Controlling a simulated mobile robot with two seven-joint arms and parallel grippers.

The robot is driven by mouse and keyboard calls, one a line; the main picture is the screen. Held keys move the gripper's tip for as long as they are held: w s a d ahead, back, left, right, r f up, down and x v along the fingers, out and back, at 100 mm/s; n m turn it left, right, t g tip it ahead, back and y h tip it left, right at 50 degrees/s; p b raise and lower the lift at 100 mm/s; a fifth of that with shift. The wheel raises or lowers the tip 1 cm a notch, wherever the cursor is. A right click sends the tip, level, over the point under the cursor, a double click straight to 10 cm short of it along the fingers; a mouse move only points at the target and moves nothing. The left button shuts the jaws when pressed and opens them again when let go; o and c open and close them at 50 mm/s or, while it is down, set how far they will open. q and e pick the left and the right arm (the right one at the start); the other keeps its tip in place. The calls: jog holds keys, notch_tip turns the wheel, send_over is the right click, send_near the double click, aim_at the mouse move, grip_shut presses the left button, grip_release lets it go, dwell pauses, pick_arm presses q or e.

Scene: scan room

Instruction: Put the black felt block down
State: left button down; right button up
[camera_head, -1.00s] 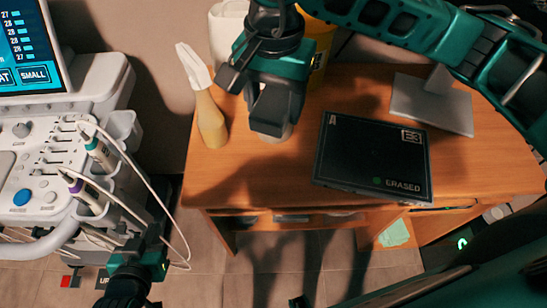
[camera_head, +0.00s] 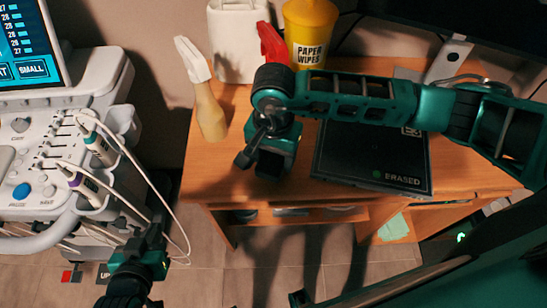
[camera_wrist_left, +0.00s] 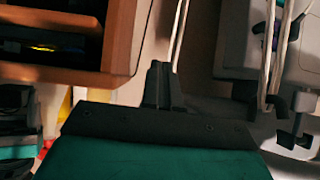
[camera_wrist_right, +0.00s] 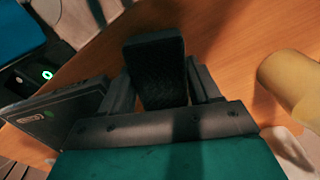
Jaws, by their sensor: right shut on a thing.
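The black felt block (camera_wrist_right: 155,68) is between the fingers of my right gripper (camera_wrist_right: 160,85) in the right wrist view, over the wooden desk (camera_wrist_right: 225,35). In the head view my right gripper (camera_head: 270,158) is above the front left part of the desk (camera_head: 225,175), left of a black tablet-like case marked "ERASED" (camera_head: 360,165). The block is mostly hidden there, and I cannot tell whether it touches the desk. My left gripper (camera_head: 150,245) hangs low beside the ultrasound cart. In the left wrist view its fingers (camera_wrist_left: 162,85) are together and empty.
A tan bottle with a white tip (camera_head: 208,110) stands at the desk's left edge. A yellow paper wipes tub (camera_head: 311,32), a white container (camera_head: 238,40) and a red-topped item (camera_head: 272,42) stand behind. The ultrasound cart (camera_head: 45,150) with cables is left.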

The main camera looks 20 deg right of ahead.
aim_at(274, 156)
jog(key=shift+f, duration=0.95)
jog(key=shift+f, duration=0.1)
jog(key=shift+f, duration=0.15)
jog(key=o, duration=0.9)
jog(key=shift+o, duration=0.2)
notch_tip(274, 156, up, 12)
jog(key=shift+f, duration=0.1)
jog(key=shift+r, duration=0.35)
